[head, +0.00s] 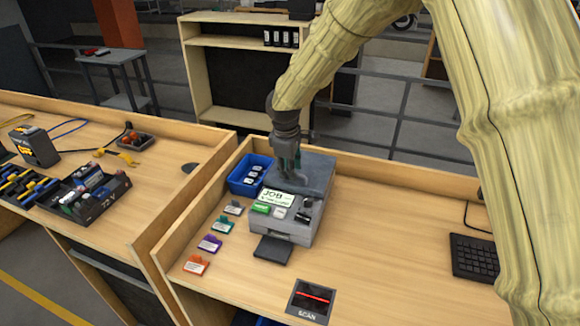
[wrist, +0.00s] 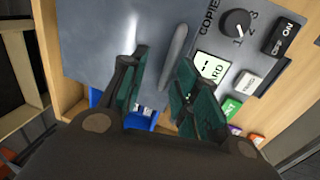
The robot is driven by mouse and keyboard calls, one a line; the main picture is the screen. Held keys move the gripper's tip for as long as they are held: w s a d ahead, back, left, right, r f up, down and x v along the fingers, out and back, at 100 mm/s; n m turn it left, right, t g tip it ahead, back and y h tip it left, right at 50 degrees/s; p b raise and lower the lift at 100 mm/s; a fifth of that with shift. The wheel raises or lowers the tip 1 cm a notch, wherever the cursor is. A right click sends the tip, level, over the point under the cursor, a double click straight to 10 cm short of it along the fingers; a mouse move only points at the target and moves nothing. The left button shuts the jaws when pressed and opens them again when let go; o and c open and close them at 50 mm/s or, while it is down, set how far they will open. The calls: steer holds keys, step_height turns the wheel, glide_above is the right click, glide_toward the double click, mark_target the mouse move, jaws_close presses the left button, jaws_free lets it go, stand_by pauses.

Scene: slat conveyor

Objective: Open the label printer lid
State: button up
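The grey label printer (head: 290,228) stands on the wooden bench, its flat grey lid (head: 316,172) lying down over the rear part. The lid also fills much of the wrist view (wrist: 90,45). A raised bar handle (wrist: 174,58) runs along the lid beside the control panel. My gripper (head: 289,174) points down over the lid at the handle. In the wrist view my gripper (wrist: 165,60) is open, its two dark green fingers apart. The handle shows between them, nearer the right finger; I cannot tell whether they touch.
The printer's panel has a display (head: 277,197), a knob and several buttons. A blue bin (head: 250,176) stands close left of the printer. Coloured label cards (head: 210,243) lie left, a scan pad (head: 311,300) in front, a keypad (head: 474,257) at right. Bench between printer and keypad is clear.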

steer(key=shift+s+r, duration=0.3)
steer(key=shift+s, duration=0.25)
steer(key=shift+s+r, duration=0.3)
steer(key=shift+s, duration=0.2)
steer(key=c, duration=0.5)
steer(key=shift+s+r, duration=0.15)
steer(key=shift+r, duration=0.05)
jaws_close()
steer(key=shift+w+f, duration=0.75)
steer(key=shift+w, duration=0.05)
steer(key=shift+c, duration=0.2)
jaws_free()
steer(key=shift+s, duration=0.15)
steer(key=o, duration=0.3)
steer(key=shift+o, duration=1.2)
steer(key=shift+w+f, duration=0.1)
steer(key=shift+w, duration=0.15)
step_height(320, 180, up, 12)
steer(key=s, duration=0.2)
steer(key=shift+a, duration=0.3)
steer(key=shift+s+f, duration=0.1)
steer(key=shift+f, duration=0.05)
